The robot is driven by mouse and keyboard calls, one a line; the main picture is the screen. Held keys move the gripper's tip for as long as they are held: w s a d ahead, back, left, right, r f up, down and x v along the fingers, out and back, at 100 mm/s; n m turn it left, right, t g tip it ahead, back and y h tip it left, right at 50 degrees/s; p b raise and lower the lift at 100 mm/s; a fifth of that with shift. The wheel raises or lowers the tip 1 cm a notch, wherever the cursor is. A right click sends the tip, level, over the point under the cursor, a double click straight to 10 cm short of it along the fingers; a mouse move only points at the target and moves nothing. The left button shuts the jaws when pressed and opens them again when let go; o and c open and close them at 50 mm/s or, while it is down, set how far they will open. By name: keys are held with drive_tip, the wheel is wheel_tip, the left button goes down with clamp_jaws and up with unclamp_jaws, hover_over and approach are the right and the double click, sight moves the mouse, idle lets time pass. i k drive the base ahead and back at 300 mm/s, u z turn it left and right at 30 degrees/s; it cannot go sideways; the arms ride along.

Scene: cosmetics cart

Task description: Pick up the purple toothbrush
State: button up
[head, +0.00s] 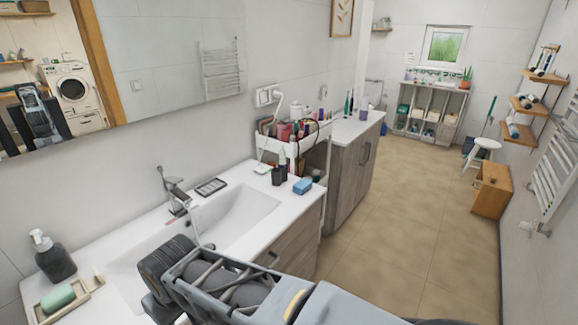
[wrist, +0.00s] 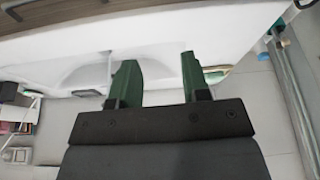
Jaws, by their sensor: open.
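I cannot make out a purple toothbrush for certain in either view. In the head view, slim dark green upright items (head: 349,103) and a small purple item (head: 364,104) stand on the far counter, too small to identify. My gripper (wrist: 155,72) shows in the wrist view with its two green fingers apart and nothing between them. Behind the fingers is the white washbasin (wrist: 85,62), seen upside down. In the head view my arm crosses the bottom in front of the basin (head: 235,213).
A white cart (head: 268,146) with cosmetics stands between the counters. Dark bottles (head: 279,174) and a blue sponge-like block (head: 303,186) sit on the near counter's right end. A soap dispenser (head: 54,260) and soap dish (head: 50,309) are at left.

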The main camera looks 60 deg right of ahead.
sight(283, 163)
drive_tip(key=z, duration=3.15)
drive_tip(key=i, duration=1.55)
drive_tip(key=u, duration=3.75)
